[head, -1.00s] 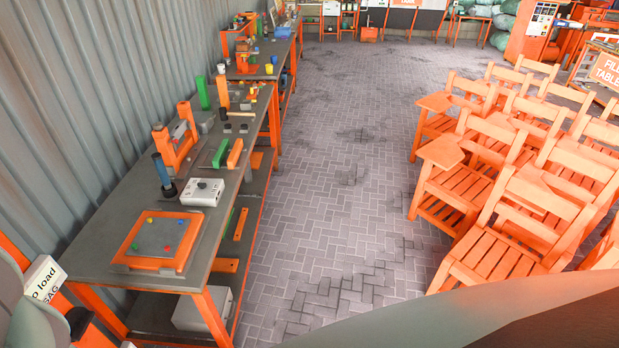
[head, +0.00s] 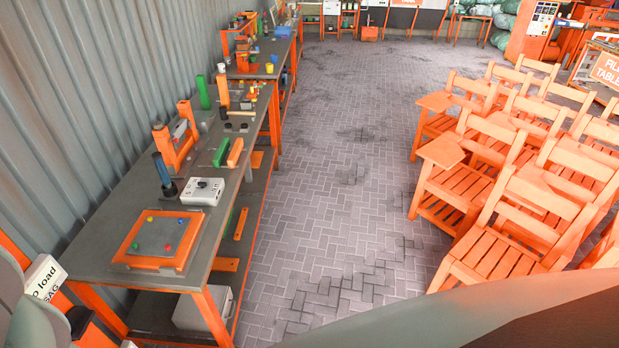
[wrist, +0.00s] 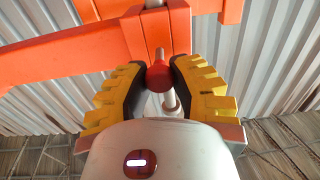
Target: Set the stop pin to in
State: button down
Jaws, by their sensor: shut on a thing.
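In the wrist view, a red round knob (wrist: 158,78) sits between the dark pads of my gripper (wrist: 157,70), whose yellow fingers are shut on it. I take this knob to be the head of the stop pin. A short thin pin runs from the knob toward an orange beam (wrist: 100,62). How deep the pin sits in the beam cannot be told. A silver rod (wrist: 171,98) shows just behind the knob. My gripper is not visible in the head view, and I cannot make out the stop pin there.
Orange bars (wrist: 205,8) lie close beyond the fingertips in the wrist view. In the head view, a long grey workbench (head: 120,225) holds tools and a white box (head: 203,192) along the corrugated wall. Orange chairs (head: 500,255) stand at right; the paved floor (head: 340,180) between is clear.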

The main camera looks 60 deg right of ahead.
jog(key=shift+b+x, duration=0.5)
jog(key=shift+x, duration=1.2)
jog(key=c, duration=1.2)
grip_release()
jog(key=shift+r, duration=0.1)
jog(key=shift+c, duration=0.2)
jog(key=o, duration=0.5)
jog(key=shift+s, duration=0.1)
jog(key=v, duration=1.2)
